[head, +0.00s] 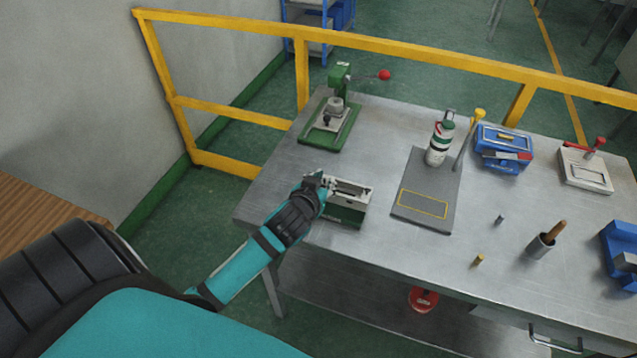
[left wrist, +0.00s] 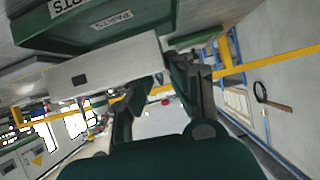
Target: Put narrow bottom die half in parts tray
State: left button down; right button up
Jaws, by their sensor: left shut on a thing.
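My left gripper (head: 320,184) reaches in from the left to the green parts tray (head: 347,215) near the table's front left edge. It is shut on a pale grey metal block, the narrow bottom die half (head: 352,200), which shows at the tray's upper front. In the left wrist view the die half (left wrist: 90,79) is a long pale bar with a small dark slot, its end between my left fingertips (left wrist: 150,82). The green tray (left wrist: 150,20) with its PARTS labels is right beside it. Whether the die half touches the tray I cannot tell. My right gripper is out of view.
A green press (head: 335,112) with a red-knobbed lever stands behind the tray. A grey mat (head: 424,208) with a bottle (head: 439,143) lies to the right. A yellow railing (head: 420,58) runs behind.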

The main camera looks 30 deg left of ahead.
pick_arm(q)
jog(key=shift+w+a, duration=0.35)
jog(key=shift+a, duration=0.45)
jog(key=shift+f+p, duration=0.3)
jog(key=shift+f, duration=1.5)
jog(key=shift+f, duration=0.15)
jog(key=c, duration=1.2)
grip_release()
jog(key=shift+s, duration=0.1)
jog(key=b+v, duration=0.1)
jog(key=v, duration=1.1)
